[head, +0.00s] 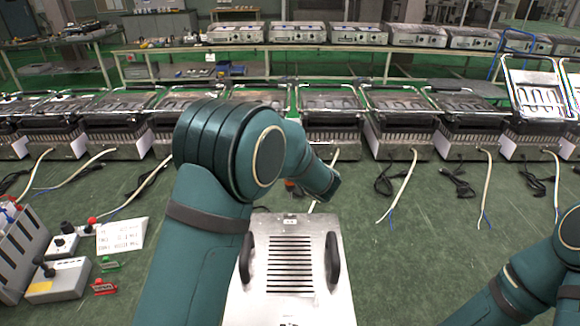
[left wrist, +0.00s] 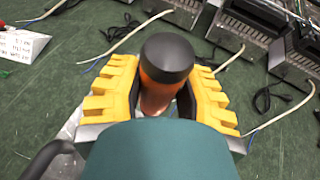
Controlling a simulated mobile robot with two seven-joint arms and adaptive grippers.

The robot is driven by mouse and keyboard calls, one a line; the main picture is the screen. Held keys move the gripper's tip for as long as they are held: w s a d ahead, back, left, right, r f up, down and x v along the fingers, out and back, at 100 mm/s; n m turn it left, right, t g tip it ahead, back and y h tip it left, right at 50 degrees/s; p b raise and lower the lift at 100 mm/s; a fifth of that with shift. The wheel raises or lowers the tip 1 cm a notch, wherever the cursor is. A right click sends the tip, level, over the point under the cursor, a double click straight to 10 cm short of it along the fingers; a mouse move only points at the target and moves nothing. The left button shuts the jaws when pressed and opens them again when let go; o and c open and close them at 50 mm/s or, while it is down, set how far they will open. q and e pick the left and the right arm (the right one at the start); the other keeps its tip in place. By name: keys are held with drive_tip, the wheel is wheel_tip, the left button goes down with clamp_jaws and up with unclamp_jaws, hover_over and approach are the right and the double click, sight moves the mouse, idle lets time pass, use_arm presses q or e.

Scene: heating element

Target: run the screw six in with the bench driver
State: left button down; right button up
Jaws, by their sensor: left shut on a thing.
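The bench driver (left wrist: 167,58) has a black rounded cap and an orange body. It stands between the yellow fingers of my left gripper (left wrist: 160,92), which is shut on it. In the head view my left arm hides most of the gripper, and only a little orange shows beside the wrist. The heating element housing (head: 335,308), a pale metal panel with a column of dark slots and two black handles, lies below the left wrist. I cannot make out screw six or the driver's tip. My right arm enters at the lower right, with its gripper out of frame.
A row of metal units (head: 333,112) with loose cables crosses the back of the green bench. The bench right of the panel is mostly clear.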

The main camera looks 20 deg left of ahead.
use_arm(q)
drive_tip(key=shift+f+b, duration=2.25)
drive_tip(key=shift+f, duration=0.3)
drive_tip(key=shift+f+b, duration=0.8)
drive_tip(key=shift+b, duration=0.1)
idle(0.6)
drive_tip(key=shift+r, duration=0.1)
drive_tip(key=shift+r+p, duration=1.85)
drive_tip(key=shift+r, duration=0.65)
